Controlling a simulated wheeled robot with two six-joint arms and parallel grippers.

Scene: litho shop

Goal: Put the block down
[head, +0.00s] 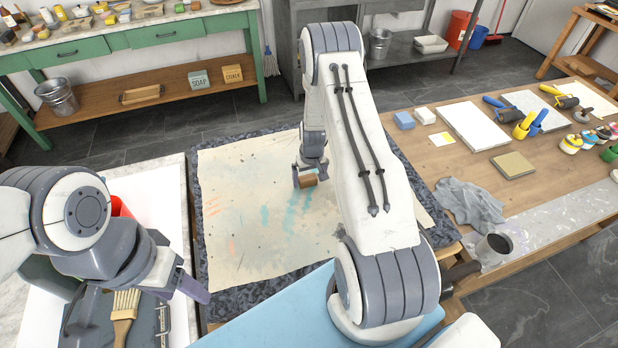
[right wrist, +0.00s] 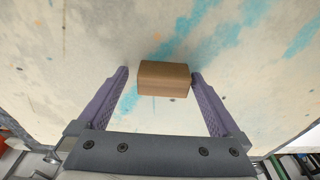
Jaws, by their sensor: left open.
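A small brown block (head: 308,181) is at my right gripper, over the paint-stained cream cloth (head: 240,215) in the head view. In the right wrist view the block (right wrist: 164,78) is between the purple fingertips of my right gripper (right wrist: 160,75). A narrow gap shows on its left side, and its right side is very close to the finger or touching it. The fingers look open around it. I cannot tell whether its underside rests on the cloth. My left gripper (head: 150,288) is open at the lower left, above a tray with a brush.
A brush (head: 124,312) lies below my left gripper. A wooden table (head: 460,175) at right holds rollers, paint pots, boards, a grey rag (head: 470,203) and a metal cup (head: 494,248). The cloth left of the block is clear.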

